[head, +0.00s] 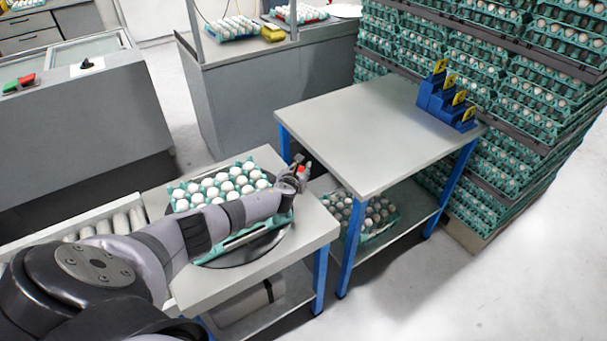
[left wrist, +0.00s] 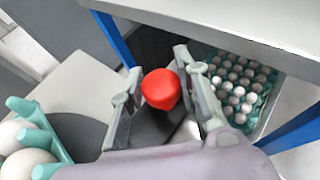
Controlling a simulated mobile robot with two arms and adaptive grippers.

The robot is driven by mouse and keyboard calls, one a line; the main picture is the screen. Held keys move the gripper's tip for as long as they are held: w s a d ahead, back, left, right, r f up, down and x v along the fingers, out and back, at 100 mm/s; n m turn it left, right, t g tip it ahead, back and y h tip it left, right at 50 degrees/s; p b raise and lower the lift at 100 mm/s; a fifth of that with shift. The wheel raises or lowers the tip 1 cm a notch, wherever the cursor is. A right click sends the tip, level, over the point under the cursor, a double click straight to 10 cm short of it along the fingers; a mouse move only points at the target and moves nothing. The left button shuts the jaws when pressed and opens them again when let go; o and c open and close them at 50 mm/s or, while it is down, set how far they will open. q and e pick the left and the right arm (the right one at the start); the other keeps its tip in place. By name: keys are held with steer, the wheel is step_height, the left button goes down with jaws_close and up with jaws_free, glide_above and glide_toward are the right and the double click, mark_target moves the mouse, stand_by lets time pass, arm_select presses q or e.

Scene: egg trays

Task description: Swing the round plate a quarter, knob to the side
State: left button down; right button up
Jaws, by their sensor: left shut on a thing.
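The round plate (head: 235,257) is a dark disc on the near table, with a teal egg tray (head: 262,226) of white eggs on top. Its red knob (head: 304,169) is at the plate's far right side in the head view. My left gripper (head: 299,172) is shut on the knob. In the left wrist view the red knob (left wrist: 160,89) sits between the two fingers of my left gripper (left wrist: 158,72), above a dark arm of the plate. My left forearm hides part of the plate and tray. My right gripper is not in view.
A taller table (head: 350,140) with blue legs stands close to the right, bearing blue stepped holders (head: 437,97). A second egg tray (head: 378,222) lies on its lower shelf. A roller conveyor (head: 110,224) adjoins at left. Stacked egg trays stand behind.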

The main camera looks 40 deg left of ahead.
arm_select(q)
steer(key=shift+w+a+r, duration=0.1)
steer(key=shift+w+a, duration=0.05)
steer(key=shift+a, duration=0.25)
steer(key=shift+r+n+y, duration=0.1)
steer(key=shift+n+y, duration=0.2)
steer(key=c, duration=1.6)
jaws_free()
steer(key=shift+a, duration=0.1)
steer(key=o, duration=0.4)
steer(key=shift+f, duration=0.2)
steer(key=shift+v, duration=6.05)
